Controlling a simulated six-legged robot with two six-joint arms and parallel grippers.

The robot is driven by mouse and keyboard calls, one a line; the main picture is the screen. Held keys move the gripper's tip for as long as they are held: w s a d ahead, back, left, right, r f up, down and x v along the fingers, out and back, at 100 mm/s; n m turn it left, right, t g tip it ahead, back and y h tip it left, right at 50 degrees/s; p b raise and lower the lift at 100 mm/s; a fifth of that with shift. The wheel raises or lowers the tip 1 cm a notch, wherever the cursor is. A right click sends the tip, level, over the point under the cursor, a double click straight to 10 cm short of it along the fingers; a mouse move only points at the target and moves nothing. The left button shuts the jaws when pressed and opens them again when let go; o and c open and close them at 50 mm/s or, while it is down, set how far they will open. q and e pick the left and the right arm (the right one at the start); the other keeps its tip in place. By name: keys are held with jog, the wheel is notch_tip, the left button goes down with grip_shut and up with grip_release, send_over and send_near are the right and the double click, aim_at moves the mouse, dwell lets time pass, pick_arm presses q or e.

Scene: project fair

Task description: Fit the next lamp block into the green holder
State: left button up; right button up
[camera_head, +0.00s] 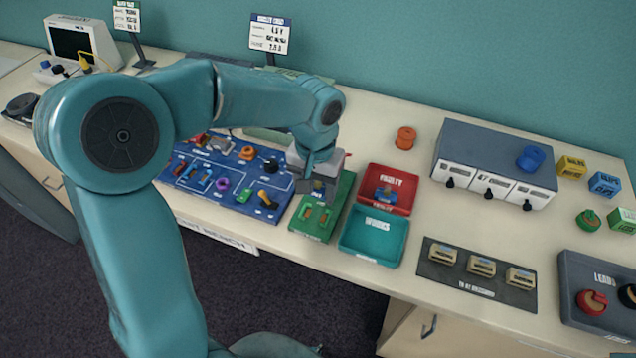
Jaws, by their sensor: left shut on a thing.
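My left gripper (318,187) is above the upper part of a green board (341,197), which I take for the green holder. It is shut on a small dark blue block (319,186), likely a lamp block, mostly hidden by the fingers. I cannot tell whether the block touches the board. Green and orange parts show on the board's near half. Another blue block (385,194) lies in the red tray marked FAULTY (401,178). My right gripper is not in view.
A teal tray marked WORKS (374,235) is empty beside the green board. A blue circuit board (190,184) lies to the left. A dark mat (468,283) with three beige blocks and a grey drawer unit (492,155) stand right. Bench between trays and mat is clear.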

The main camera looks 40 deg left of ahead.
aim_at(314, 219)
pick_arm(q)
jog(key=shift+s+a+f+b, duration=0.1)
jog(key=shift+a+f+b, duration=0.1)
jog(key=shift+f+b, duration=0.3)
jog(key=shift+a+f+b, duration=0.15)
jog(key=shift+f+b, duration=0.15)
jog(key=shift+f, duration=0.3)
notch_tip(314, 219, down, 6)
jog(key=b, duration=0.4)
jog(key=shift+r, duration=0.25)
jog(key=shift+f+b, duration=0.4)
jog(key=shift+b, duration=0.2)
dwell(0.8)
jog(key=o, duration=1.4)
jog(key=shift+r, duration=0.15)
jog(key=shift+r+p, duration=3.2)
jog(key=shift+r, duration=0.75)
jog(key=shift+d, duration=0.1)
